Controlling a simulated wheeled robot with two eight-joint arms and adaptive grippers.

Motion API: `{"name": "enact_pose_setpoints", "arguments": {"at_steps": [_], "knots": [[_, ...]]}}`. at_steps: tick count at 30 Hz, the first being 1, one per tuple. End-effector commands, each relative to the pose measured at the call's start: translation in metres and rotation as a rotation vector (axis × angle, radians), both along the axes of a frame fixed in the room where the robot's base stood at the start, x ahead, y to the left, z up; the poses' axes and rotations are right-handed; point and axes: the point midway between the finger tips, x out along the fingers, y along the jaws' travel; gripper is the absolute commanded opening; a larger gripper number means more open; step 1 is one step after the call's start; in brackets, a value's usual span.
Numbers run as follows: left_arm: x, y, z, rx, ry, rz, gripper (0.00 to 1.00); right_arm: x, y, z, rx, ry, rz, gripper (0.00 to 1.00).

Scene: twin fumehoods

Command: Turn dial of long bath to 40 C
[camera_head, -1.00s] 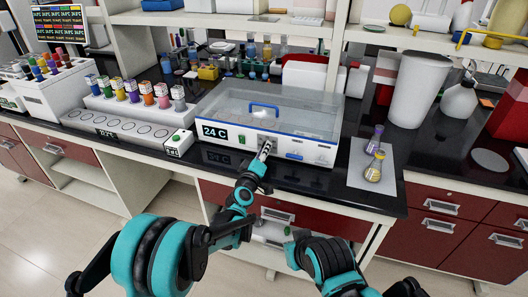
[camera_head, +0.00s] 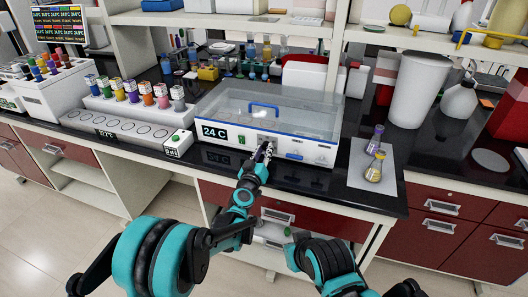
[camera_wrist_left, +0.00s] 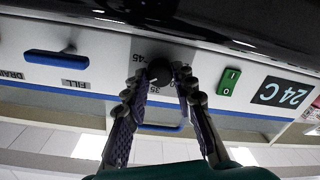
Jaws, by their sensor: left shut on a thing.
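The long bath (camera_head: 215,107) stands on the black bench with a clear lid and a blue handle. Its display (camera_head: 214,132) reads 24 C. In the left wrist view the panel shows upside down, with the display (camera_wrist_left: 282,94) to the right. My left gripper (camera_head: 264,149) is at the bath's front panel, shut on the dial. In the left wrist view its fingers (camera_wrist_left: 159,88) lie on both sides of the dial. My right gripper is not in view.
A green switch (camera_wrist_left: 228,82) sits beside the dial, and a blue lever (camera_wrist_left: 56,59) is on the other side. Two flasks (camera_head: 374,165) stand on a pale mat to the right. A long block (camera_head: 120,133) with round wells is to the left.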

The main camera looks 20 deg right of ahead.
Motion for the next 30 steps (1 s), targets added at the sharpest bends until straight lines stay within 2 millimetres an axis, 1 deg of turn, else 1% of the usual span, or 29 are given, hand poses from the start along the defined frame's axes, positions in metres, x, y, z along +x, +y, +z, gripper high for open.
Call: {"name": "enact_pose_setpoints", "arguments": {"at_steps": [12, 13, 15, 25, 28, 30], "knots": [[0.001, 0.000, 0.000, 0.005, -0.004, 0.001, 0.00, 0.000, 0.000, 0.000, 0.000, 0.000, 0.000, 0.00], [0.001, 0.000, 0.000, 0.005, -0.004, 0.001, 0.31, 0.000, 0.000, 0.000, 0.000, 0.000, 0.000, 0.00], [0.001, 0.000, 0.000, 0.005, -0.004, 0.001, 0.47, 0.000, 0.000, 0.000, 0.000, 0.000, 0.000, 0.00], [-0.002, 0.001, 0.000, 0.005, -0.004, 0.000, 0.47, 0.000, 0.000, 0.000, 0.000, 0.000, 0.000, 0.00], [-0.009, 0.006, 0.000, 0.005, -0.004, 0.000, 0.47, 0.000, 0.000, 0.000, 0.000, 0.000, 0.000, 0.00], [-0.019, 0.012, 0.001, 0.004, -0.003, 0.000, 0.47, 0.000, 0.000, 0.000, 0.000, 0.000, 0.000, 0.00]]}}
